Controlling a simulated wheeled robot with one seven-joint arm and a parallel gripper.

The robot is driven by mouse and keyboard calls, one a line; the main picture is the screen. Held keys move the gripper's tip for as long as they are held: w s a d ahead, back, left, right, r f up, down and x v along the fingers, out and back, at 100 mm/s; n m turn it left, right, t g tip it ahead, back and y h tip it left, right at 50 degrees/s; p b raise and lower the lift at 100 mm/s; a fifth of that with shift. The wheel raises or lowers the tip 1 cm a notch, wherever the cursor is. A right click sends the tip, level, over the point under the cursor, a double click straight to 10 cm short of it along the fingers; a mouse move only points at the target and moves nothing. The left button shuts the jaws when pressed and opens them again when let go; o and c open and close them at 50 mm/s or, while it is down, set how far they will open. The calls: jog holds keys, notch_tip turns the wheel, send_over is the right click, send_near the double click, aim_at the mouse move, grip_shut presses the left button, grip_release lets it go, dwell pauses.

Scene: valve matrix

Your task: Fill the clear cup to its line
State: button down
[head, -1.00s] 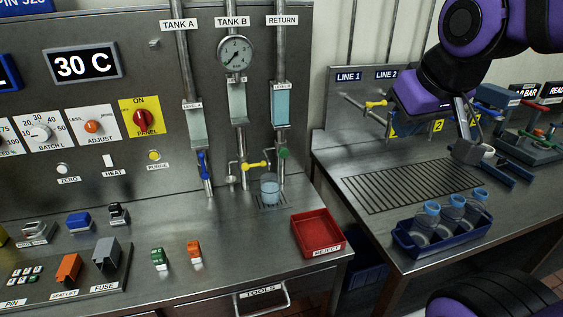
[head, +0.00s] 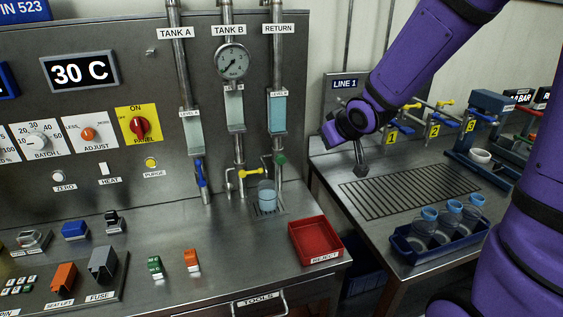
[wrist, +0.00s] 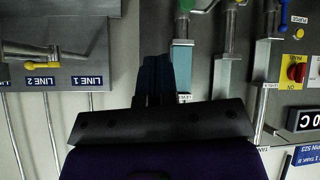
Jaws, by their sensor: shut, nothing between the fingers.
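The clear cup (head: 267,193) stands upright on a small drain grate (head: 284,209) at the foot of the TANK B and RETURN pipes. It holds pale blue liquid; its line is too small to make out. Above and left of it, a yellow valve handle (head: 251,173) lies level at the TANK B pipe. A blue handle (head: 200,173) hangs down on the TANK A pipe, and a green valve (head: 281,159) sits on the RETURN pipe. My gripper (head: 361,184) is shut and empty, right of the cup over the side counter. Its closed fingers show in the wrist view (wrist: 155,68).
A red REJECT tray (head: 316,240) stands at the panel counter's right edge. A blue crate (head: 420,247) of blue-capped bottles sits on the side counter, with a slotted grate (head: 410,187) behind. A gap separates the counters.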

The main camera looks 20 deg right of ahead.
aim_at(281, 160)
jog(key=w+a+f+y, duration=0.2)
jog(key=a+f+y, duration=0.1)
jog(key=f, duration=0.5)
jog(key=w+a+f+n+y, duration=0.1)
jog(key=w+a+f+y, duration=0.1)
jog(key=f, duration=0.6)
jog(key=shift+w+a+n+t+y, duration=0.3)
jog(key=shift+w+a+y, duration=0.1)
jog(key=shift+a+y, duration=0.55)
jog(key=w, duration=0.8)
jog(key=shift+w, duration=0.4)
jog(key=shift+w+r, duration=0.1)
jog(key=shift+w, duration=0.05)
dwell(0.6)
jog(key=shift+w, duration=0.3)
